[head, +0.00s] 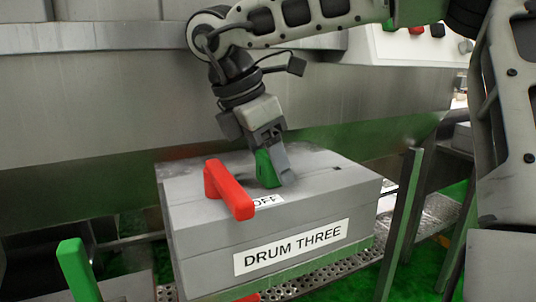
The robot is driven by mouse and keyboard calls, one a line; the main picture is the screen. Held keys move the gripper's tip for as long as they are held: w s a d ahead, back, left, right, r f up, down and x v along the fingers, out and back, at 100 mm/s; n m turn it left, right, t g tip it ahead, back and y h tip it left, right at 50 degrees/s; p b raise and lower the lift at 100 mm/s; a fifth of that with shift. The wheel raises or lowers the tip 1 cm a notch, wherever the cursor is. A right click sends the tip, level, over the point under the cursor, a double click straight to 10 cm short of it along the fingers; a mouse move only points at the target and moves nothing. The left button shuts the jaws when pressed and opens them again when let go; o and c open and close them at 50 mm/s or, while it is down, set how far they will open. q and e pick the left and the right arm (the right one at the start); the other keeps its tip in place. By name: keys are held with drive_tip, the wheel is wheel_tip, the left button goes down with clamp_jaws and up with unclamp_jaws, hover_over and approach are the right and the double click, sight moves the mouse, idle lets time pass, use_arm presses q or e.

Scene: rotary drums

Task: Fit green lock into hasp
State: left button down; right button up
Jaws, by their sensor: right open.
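A grey box (205,240) labelled DRUM THREE carries a red lever (230,190) on its top, beside a white OFF label. The green lock (266,170) sits at the top of the box, just right of the lever. My right gripper (277,166) points down at the lock from above, with its jaws open around or right beside it. The gripper hides part of the lock, and I cannot make out the hasp or whether the lock is in it. My left gripper is not in view.
A large metal drum body (100,130) rises behind the box. A white control panel (410,48) with coloured buttons is at upper right. Another green lever-like piece (77,272) stands at lower left. Metal legs and a perforated walkway (325,278) lie around the box.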

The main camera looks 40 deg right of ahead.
use_arm(q)
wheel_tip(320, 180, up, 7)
drive_tip(key=p, duration=0.7)
drive_tip(key=shift+p, duration=0.4)
use_arm(e)
drive_tip(key=v, duration=1.6)
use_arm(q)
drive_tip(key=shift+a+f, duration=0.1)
